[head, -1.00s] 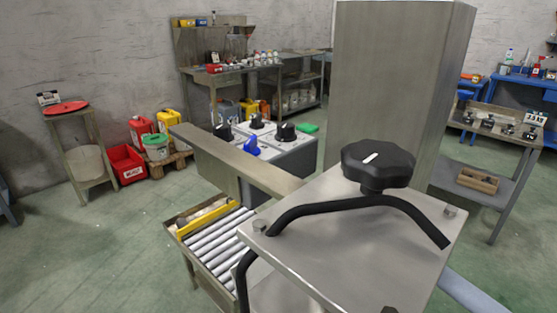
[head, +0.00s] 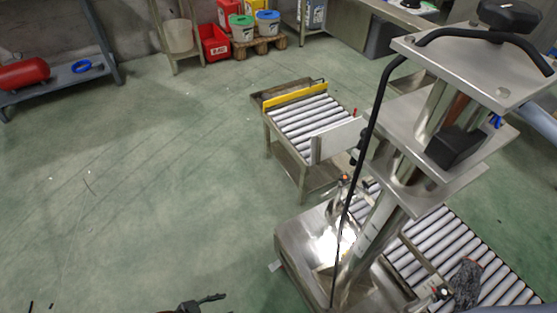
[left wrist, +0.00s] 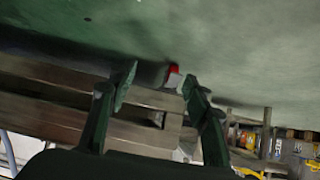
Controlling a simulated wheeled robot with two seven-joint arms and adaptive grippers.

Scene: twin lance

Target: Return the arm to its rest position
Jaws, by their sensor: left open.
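My left gripper (head: 205,301) shows at the bottom edge of the head view, dark and mostly cut off by the frame, over the green floor. In the left wrist view its two fingers (left wrist: 159,80) stand apart with nothing between them. A small red and white thing (left wrist: 172,75) shows beyond the fingertips, too blurred to name. The rest of the left arm is hidden below the head view. My right gripper is not in view.
A steel machine (head: 392,165) with a black knob stands to the right, with a roller conveyor (head: 440,245) beside it. A shorter roller table (head: 305,118) is behind it. A shelf with a red cylinder (head: 25,74) stands at far left. The floor (head: 150,190) between is clear.

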